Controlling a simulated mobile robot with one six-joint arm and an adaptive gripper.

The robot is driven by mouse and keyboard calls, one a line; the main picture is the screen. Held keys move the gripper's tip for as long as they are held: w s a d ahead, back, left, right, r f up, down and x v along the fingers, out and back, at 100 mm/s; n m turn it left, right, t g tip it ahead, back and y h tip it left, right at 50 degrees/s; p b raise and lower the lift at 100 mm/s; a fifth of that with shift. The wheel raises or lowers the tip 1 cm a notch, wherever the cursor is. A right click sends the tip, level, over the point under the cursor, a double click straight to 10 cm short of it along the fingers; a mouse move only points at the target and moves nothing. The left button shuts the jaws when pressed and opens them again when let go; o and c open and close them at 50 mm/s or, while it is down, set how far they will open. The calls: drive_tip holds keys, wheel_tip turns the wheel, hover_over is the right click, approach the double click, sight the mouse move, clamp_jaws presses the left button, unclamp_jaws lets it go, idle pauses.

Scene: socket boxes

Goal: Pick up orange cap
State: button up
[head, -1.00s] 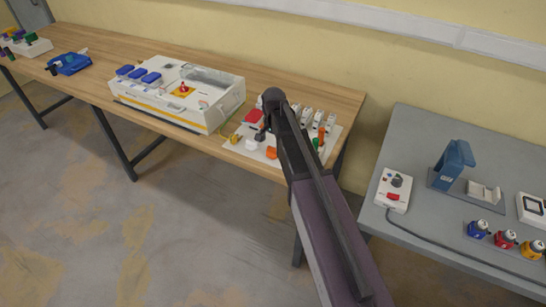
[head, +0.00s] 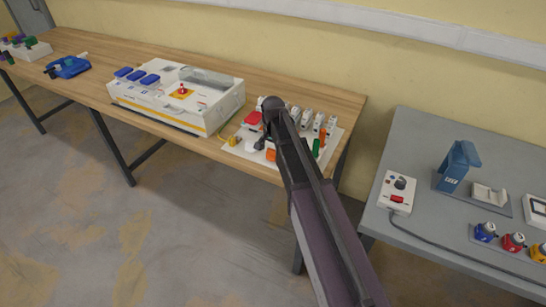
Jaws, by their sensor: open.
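An orange cap (head: 271,155) sits on the white board (head: 236,148) near the front edge of the wooden table, partly covered by my arm. A second small orange piece (head: 322,134) stands at the board's right side. My arm reaches in from the lower right over the board. My gripper (head: 261,143) shows only as a small dark part beside the arm, just left of and above the orange cap in the picture. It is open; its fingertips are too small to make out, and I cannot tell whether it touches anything.
The board also carries a red block (head: 252,118), a yellow piece (head: 233,140), a green piece (head: 316,148) and several white sockets. A large white box (head: 215,110) stands close on the left. A grey table (head: 430,222) with devices stands at the right, across a gap.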

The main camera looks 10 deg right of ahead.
sight(273, 150)
drive_tip(key=c, duration=1.1)
drive_tip(key=shift+r, duration=0.25)
wheel_tip(273, 150, up, 4)
drive_tip(key=p, duration=0.4)
drive_tip(key=shift+f, duration=0.1)
drive_tip(key=s, duration=1)
drive_tip(key=s+d+p, duration=0.1)
drive_tip(key=s, duration=0.5)
drive_tip(key=shift+d+r, duration=0.1)
drive_tip(key=shift+r, duration=0.25)
drive_tip(key=shift+s, duration=0.15)
